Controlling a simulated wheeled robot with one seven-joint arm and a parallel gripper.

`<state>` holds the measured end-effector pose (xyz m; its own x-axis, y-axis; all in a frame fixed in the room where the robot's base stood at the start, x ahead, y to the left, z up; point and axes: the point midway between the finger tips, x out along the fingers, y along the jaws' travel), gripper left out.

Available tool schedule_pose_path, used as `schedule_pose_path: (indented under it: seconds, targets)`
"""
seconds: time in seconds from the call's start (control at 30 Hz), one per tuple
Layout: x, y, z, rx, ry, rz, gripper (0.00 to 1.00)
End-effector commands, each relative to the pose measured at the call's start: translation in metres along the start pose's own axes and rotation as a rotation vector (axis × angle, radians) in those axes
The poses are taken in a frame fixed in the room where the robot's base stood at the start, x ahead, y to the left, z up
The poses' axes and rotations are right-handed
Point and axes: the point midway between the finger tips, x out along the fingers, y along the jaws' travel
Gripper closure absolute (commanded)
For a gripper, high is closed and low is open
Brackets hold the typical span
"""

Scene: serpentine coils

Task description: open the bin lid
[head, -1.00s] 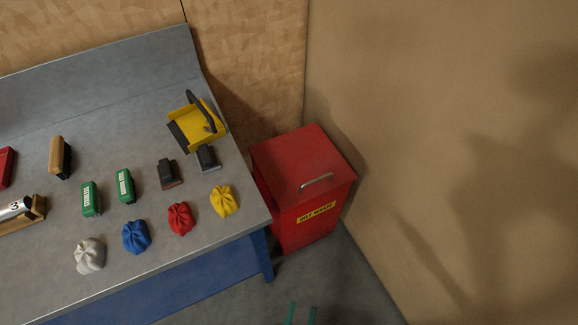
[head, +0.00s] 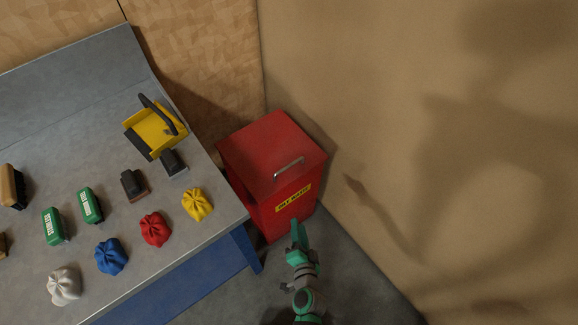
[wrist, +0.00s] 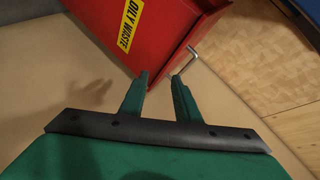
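The red bin (head: 285,212) stands in the corner beside the workbench, with a yellow "OILY WASTE" label on its front. Its red lid (head: 255,145) is closed, and a silver bar handle (head: 288,168) sits near the lid's front edge. My green gripper (head: 297,230) is low in front of the bin, below the label and apart from the handle. In the wrist view the two fingers (wrist: 160,80) are spread and empty. The handle (wrist: 192,60) shows just beyond the right finger there, with the label (wrist: 129,24) at upper left.
A grey-topped workbench (head: 150,255) with blue sides stands left of the bin. It holds several crumpled cloths, green brushes and a yellow tray (head: 155,130). A tan wall (head: 370,200) is close on the bin's right. Grey floor is open in front.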

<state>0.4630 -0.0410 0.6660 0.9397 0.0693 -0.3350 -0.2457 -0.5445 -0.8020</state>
Motion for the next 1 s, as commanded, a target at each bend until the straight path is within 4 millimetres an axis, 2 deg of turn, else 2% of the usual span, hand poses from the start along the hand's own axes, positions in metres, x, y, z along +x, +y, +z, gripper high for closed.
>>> schedule_pose_path:
  seconds: [0.03,0.1,0.2,0.3,0.43,0.67,1.0]
  targets:
    - [0.023,-0.006,-0.007,0.062,-0.006,-0.024,0.70]
    - [0.050,-0.014,-0.014,0.150,-0.022,-0.056,0.70]
    - [0.082,-0.028,-0.025,0.263,-0.048,-0.103,0.70]
    - [0.106,-0.043,-0.035,0.349,-0.069,-0.146,0.70]
    - [0.124,-0.056,-0.043,0.417,-0.088,-0.182,0.70]
    - [0.142,-0.064,-0.045,0.446,-0.098,-0.199,0.70]
    - [0.198,-0.077,-0.042,0.444,-0.099,-0.199,0.70]
